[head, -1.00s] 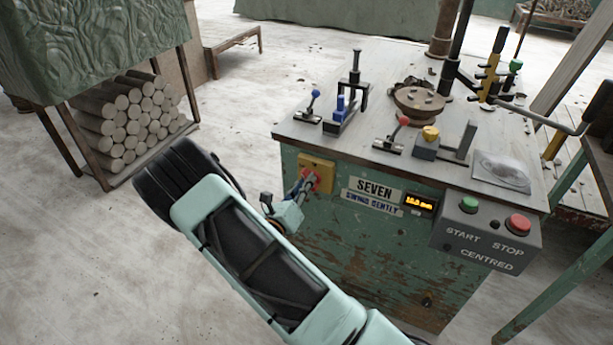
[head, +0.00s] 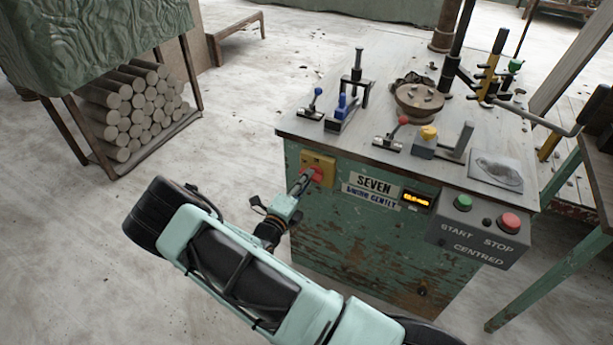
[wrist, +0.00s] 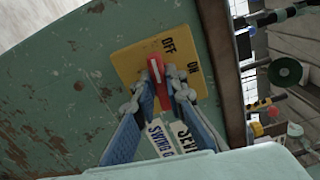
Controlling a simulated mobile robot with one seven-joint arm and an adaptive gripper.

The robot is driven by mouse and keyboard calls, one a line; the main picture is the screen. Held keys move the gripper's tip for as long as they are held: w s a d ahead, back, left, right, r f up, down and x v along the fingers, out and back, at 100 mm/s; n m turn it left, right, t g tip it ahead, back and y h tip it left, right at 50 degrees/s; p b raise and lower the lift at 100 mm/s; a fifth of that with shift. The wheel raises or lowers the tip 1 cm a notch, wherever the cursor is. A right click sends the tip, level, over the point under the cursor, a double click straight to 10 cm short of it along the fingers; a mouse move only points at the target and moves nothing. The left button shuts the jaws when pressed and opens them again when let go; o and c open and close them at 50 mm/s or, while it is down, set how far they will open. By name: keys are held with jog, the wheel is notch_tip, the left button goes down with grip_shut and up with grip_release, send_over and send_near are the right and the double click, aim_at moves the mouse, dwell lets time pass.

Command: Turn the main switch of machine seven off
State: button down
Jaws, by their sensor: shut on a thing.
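The main switch is a red knob (wrist: 156,74) on a yellow plate (wrist: 128,68) marked OFF and ON. It sits on the green front of machine seven (head: 345,225), below the table top's left corner; the yellow plate (head: 328,162) also shows in the head view. My gripper (wrist: 158,92) is shut on the knob, one blue-grey finger on each side. In the wrist view the knob's white-marked end points upward, nearer OFF than ON; its exact setting is hard to tell. In the head view my gripper (head: 304,181) reaches the plate from the left and partly hides the knob.
The SEVEN label (head: 374,182), lit display (head: 416,199) and START/STOP box (head: 478,230) are right of the switch. Levers and clamps stand on the table top (head: 300,127) above. A rack of clay logs (head: 130,110) stands left. The floor between is clear.

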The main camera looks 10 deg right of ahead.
jog(key=shift+f+n, duration=0.1)
jog(key=shift+n, duration=0.4)
jog(key=shift+s, duration=0.1)
jog(key=c, duration=2)
grip_release()
jog(key=shift+o, duration=0.2)
jog(key=v, duration=1.2)
